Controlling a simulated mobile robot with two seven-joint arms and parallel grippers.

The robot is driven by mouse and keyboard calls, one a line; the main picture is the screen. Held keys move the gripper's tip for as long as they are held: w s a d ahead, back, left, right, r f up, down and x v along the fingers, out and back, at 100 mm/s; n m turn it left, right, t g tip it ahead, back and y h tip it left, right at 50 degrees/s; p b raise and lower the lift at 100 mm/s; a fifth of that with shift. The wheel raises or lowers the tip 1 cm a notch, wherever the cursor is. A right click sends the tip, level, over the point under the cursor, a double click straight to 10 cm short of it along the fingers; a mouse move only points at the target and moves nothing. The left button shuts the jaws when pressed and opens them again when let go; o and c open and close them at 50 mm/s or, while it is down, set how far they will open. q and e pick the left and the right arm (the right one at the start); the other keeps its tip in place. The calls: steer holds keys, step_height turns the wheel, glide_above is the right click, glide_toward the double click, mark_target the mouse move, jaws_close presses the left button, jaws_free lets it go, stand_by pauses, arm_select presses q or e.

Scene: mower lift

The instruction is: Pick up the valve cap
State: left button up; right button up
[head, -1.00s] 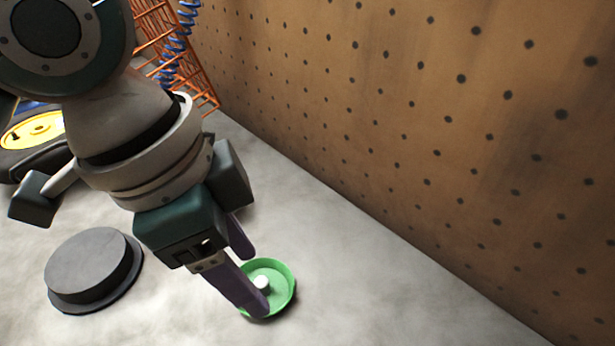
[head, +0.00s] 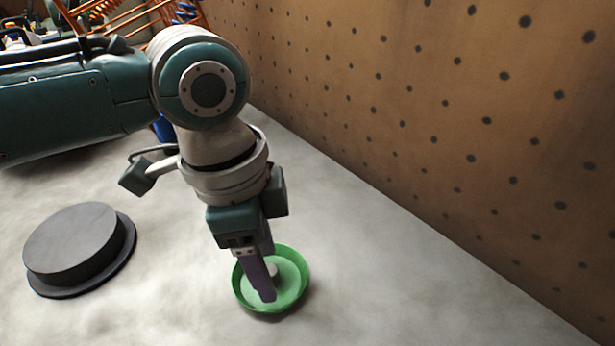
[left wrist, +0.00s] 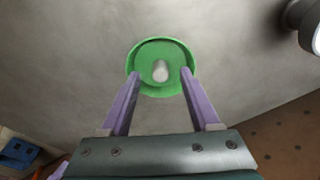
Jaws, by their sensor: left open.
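The valve cap (head: 273,269) is a small white piece in a round green dish (head: 304,277) on the grey floor. In the left wrist view the cap (left wrist: 160,71) stands near the middle of the green dish (left wrist: 160,43). My left gripper (head: 266,292) points down over the dish, and one purple finger partly hides the cap in the head view. In the left wrist view its two fingers (left wrist: 159,74) are apart, one on each side of the cap, with clear gaps. My right gripper is not in view.
A dark round block with a flanged base (head: 75,248) stands on the floor at left. A brown pegboard wall (head: 450,130) rises at right. An orange wire rack (head: 135,18) is at the back left. The floor right of the dish is clear.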

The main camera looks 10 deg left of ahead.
arm_select(q)
steer(key=shift+f, duration=0.4)
steer(key=shift+c, duration=0.3)
jaws_close()
